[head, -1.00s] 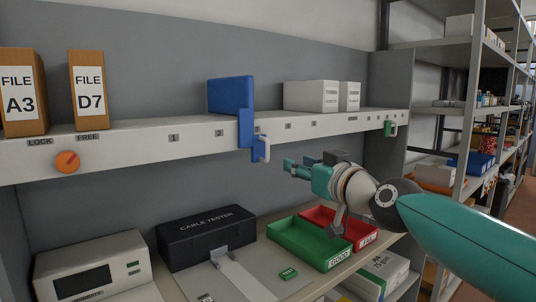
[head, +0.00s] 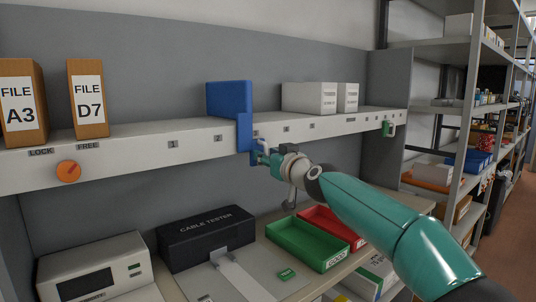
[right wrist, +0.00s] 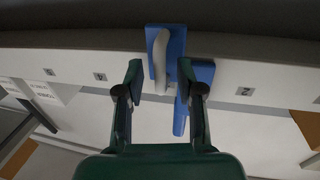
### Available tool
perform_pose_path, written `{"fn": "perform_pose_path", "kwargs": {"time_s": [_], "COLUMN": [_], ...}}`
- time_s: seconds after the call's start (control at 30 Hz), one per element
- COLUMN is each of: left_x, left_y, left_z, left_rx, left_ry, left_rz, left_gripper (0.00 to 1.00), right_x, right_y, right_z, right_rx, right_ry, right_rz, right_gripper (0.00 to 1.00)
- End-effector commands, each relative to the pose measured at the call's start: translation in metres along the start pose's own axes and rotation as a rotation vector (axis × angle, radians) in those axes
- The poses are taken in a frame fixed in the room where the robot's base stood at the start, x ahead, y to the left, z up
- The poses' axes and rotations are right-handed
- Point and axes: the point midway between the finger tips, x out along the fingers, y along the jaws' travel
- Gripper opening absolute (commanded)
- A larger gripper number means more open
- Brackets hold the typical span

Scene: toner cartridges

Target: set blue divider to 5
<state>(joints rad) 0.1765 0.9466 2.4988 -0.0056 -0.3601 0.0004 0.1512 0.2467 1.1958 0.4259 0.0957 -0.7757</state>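The blue divider (head: 229,99) stands on the shelf, and its front plate hangs over the shelf's front edge just right of the label 2 (head: 218,138). Its pale grey handle (right wrist: 159,60) shows in the right wrist view on the blue plate (right wrist: 176,45). My right gripper (head: 263,157) is at the handle in the head view. In the right wrist view its fingers (right wrist: 161,78) are apart, with the handle ahead between them; contact cannot be told. Labels further right, such as one (head: 312,125), are too small to read surely. My left gripper is not in view.
An orange knob (head: 68,172) sits below the LOCK and FREE labels. File boxes A3 (head: 20,105) and D7 (head: 88,100) stand left of the divider, white boxes (head: 310,97) right. A green clip (head: 388,127) is at the shelf's right end. Green (head: 283,245) and red trays (head: 320,215) lie below.

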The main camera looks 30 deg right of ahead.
Motion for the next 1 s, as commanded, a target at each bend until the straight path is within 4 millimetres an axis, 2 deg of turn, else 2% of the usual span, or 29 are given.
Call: {"fn": "perform_pose_path", "kwargs": {"time_s": [0.2,0.4,0.43,0.83,1.0], "left_x": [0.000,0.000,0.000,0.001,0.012], "left_y": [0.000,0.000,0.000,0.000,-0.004], "left_z": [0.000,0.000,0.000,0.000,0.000], "left_rx": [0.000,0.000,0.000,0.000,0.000], "left_ry": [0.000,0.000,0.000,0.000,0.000], "left_rz": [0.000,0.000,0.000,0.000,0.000], "left_gripper": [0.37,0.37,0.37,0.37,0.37], "right_x": [0.000,0.000,0.000,-0.001,-0.008], "right_y": [0.000,0.001,0.001,0.001,0.013], "right_z": [0.000,0.000,0.000,0.001,0.003], "right_rx": [0.000,0.000,0.000,-0.001,-0.001], "right_ry": [0.000,0.000,0.000,0.000,0.002], "right_rz": [0.000,0.001,0.001,0.001,0.006], "right_gripper": [0.36,0.02,0.00,0.00,0.00]}}
